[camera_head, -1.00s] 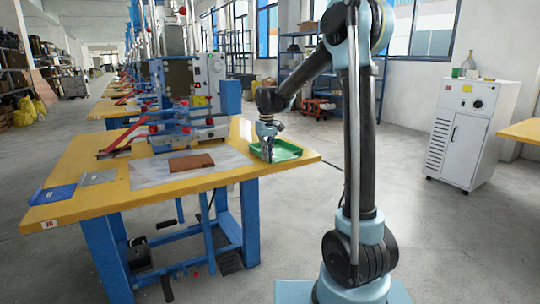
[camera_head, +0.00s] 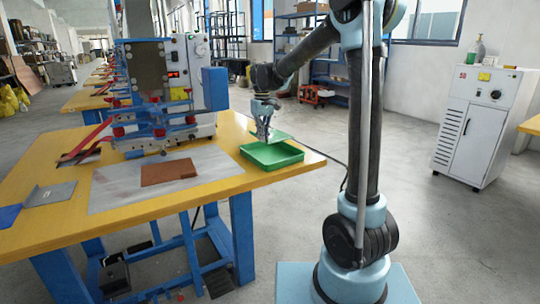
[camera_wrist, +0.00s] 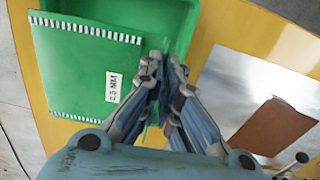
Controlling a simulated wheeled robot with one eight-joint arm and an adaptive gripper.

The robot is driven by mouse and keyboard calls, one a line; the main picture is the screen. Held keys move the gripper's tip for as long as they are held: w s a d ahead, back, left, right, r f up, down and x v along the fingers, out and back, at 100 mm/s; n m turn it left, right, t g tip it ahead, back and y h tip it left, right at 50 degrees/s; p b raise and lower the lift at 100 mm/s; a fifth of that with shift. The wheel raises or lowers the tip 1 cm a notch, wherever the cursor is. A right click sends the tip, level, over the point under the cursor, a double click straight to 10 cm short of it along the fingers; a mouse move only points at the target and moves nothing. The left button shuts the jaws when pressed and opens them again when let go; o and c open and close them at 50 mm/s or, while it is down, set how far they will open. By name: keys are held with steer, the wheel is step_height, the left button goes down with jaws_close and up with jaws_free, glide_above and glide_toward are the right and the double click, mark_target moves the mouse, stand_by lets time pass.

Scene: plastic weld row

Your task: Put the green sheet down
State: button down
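The green sheet (camera_wrist: 85,70) has white tick marks along two edges and a white label with small print, in the wrist view. My gripper (camera_wrist: 164,66) is shut on its right edge, with a thin green strip between the fingers. In the head view the sheet (camera_head: 282,134) shows as a sliver behind my gripper (camera_head: 264,136), above the green tray (camera_head: 272,164). The tray (camera_wrist: 187,12) also shows beneath the sheet in the wrist view. The sheet hides much of the tray's inside there.
The tray stands on the yellow table (camera_head: 225,198) near its right end. A brown sheet (camera_head: 168,172) lies on a grey plate (camera_head: 110,192). Grey (camera_head: 50,193) and blue (camera_head: 10,215) sheets lie at the left. The welding machine (camera_head: 165,90) stands behind.

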steer(key=shift+w+f, duration=0.15)
steer(key=shift+f, duration=0.15)
steer(key=f, duration=0.4)
steer(key=shift+w+a+f, duration=0.1)
steer(key=shift+a+f, duration=0.1)
steer(key=shift+f, duration=2.5)
steer(key=shift+f, duration=0.1)
steer(key=c, duration=2.1)
jaws_free()
step_height(320, 180, up, 12)
steer(key=shift+s+d, duration=0.1)
steer(key=shift+s, duration=0.1)
